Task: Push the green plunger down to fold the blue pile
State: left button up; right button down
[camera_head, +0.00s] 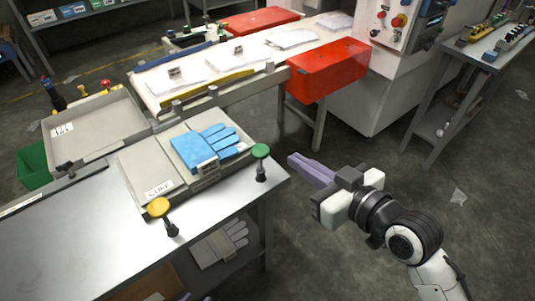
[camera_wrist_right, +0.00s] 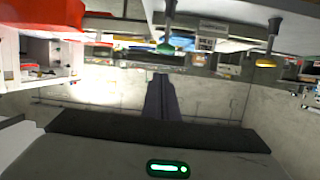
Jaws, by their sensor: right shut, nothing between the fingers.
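The green plunger (camera_head: 260,151) stands upright on a dark stem at the right edge of the metal table, beside the folding fixture (camera_head: 140,170). The blue pile (camera_head: 207,146), glove-shaped with its fingers to the right, lies on the fixture. My right gripper (camera_head: 292,160) is shut and empty, right of the green plunger and apart from it, pointing towards it. In the right wrist view the green plunger (camera_wrist_right: 165,48) hangs upside down beyond the shut fingers (camera_wrist_right: 160,78). My left gripper is not clearly visible.
A yellow plunger (camera_head: 159,207) stands at the table's front edge; it also shows in the right wrist view (camera_wrist_right: 265,62). A grey tray (camera_head: 95,122) lies behind left. A conveyor (camera_head: 235,62) and red box (camera_head: 328,70) are behind. Open floor lies right of the table.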

jog(key=shift+w+a+r+n+y, duration=0.1)
jog(key=shift+a+r+n+y, duration=0.1)
jog(key=shift+r, duration=0.4)
jog(key=shift+a+r+n+y, duration=0.1)
jog(key=shift+a+r+y, duration=0.1)
jog(key=shift+r, duration=0.4)
send_over(260, 152)
jog(key=s+d, duration=0.2)
notch_tip(260, 152, down, 2)
jog(key=f, duration=0.4)
jog(key=shift+w+a+f, duration=0.1)
jog(key=shift+w+f, duration=0.1)
jog(key=shift+f, duration=0.1)
